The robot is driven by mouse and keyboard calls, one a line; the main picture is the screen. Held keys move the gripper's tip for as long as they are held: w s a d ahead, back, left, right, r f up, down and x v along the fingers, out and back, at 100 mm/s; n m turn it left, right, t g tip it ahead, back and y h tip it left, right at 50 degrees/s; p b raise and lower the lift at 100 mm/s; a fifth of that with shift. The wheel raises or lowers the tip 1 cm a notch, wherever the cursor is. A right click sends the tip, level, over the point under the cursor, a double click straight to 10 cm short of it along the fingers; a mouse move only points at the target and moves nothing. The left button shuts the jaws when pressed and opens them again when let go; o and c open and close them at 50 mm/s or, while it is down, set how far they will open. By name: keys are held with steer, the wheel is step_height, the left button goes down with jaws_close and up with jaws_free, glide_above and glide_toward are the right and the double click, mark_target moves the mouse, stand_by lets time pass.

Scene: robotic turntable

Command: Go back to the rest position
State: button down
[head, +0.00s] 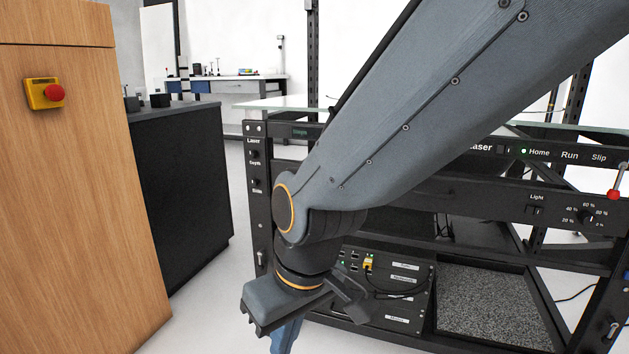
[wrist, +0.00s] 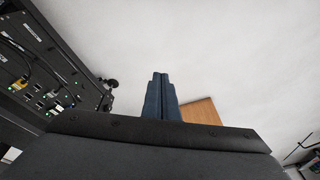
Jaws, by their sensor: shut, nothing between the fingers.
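My gripper (wrist: 160,78) shows in the wrist view with its two blue-grey fingers side by side and touching, with nothing between them. It points down over the pale floor. In the head view my arm crosses from the upper right to the lower middle, and the gripper (head: 284,338) hangs at the bottom edge, partly cut off. It is in front of the black turntable frame (head: 465,187) and apart from the wooden cabinet at the left. My arm hides part of the frame's panels.
A wooden cabinet (head: 75,180) with a red emergency button (head: 54,93) stands at the left. A black cabinet (head: 185,190) is behind it. A control box with cables (head: 395,290) sits low in the frame; its ports (wrist: 45,85) show at the left in the wrist view. Pale floor lies between.

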steer(key=s+d+r+m+g+p, duration=0.15)
steer(key=s+d+r, duration=0.25)
steer(key=s, duration=0.5)
steer(key=d+r+m+p, duration=0.2)
steer(key=d+r+p, duration=0.4)
steer(key=r+p, duration=0.3)
steer(key=d+r+m+h+p, duration=0.1)
steer(key=d+r+p, duration=0.6)
steer(key=p, duration=0.8)
steer(key=d+r+m+h+p, duration=0.1)
steer(key=d+r+m+p, duration=0.2)
steer(key=d+r+p, duration=0.4)
step_height(320, 180, up, 6)
steer(key=p, duration=0.6)
steer(key=shift+w+f, duration=0.25)
steer(key=shift+w, duration=0.05)
steer(key=shift+m, duration=0.35)
